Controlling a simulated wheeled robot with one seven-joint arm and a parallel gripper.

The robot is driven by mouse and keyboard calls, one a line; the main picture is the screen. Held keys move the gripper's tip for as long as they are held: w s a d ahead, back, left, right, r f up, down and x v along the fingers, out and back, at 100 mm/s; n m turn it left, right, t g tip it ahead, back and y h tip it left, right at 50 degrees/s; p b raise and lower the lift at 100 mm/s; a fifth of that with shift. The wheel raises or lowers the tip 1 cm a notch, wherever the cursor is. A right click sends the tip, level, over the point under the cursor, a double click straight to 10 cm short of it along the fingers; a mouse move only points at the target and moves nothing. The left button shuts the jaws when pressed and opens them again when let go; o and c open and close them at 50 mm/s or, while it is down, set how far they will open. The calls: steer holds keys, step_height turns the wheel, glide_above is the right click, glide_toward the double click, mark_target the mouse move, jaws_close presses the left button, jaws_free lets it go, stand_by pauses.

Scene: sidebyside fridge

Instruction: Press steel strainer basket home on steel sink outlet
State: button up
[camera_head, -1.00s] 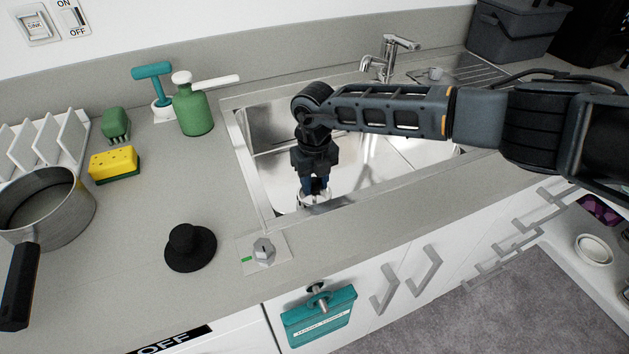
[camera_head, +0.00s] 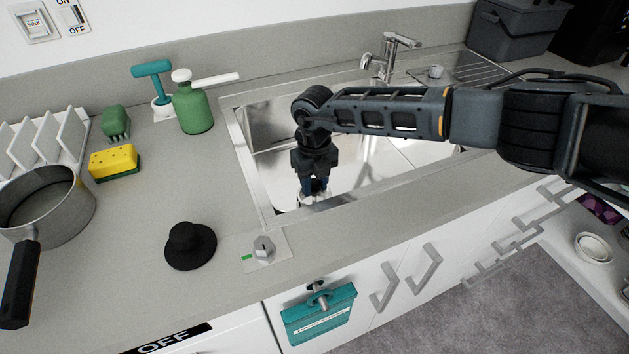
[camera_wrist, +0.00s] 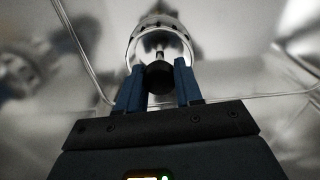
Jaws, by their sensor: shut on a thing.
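My gripper (camera_head: 314,187) points down into the left part of the steel sink (camera_head: 247,160), close to its front wall. In the wrist view its two blue fingers (camera_wrist: 159,80) are shut on the dark knob (camera_wrist: 159,77) of the steel strainer basket (camera_wrist: 158,30). The basket's bright round rim shows beyond the fingertips. In the head view only a small part of the basket shows under the fingers. The sink outlet cannot be made out; the gripper and basket cover that area. I cannot tell whether the basket touches it.
The sink's front rim (camera_head: 350,192) is close to my gripper. A tap (camera_head: 385,58) stands behind the sink. A green bottle (camera_head: 193,108), yellow sponge (camera_head: 114,162), black plug (camera_head: 190,246) and saucepan (camera_head: 62,225) stand on the counter to the left.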

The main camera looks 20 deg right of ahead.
steer(key=shift+f, duration=0.2)
steer(key=o, duration=1)
steer(key=shift+f, duration=0.1)
steer(key=shift+r, duration=3.9)
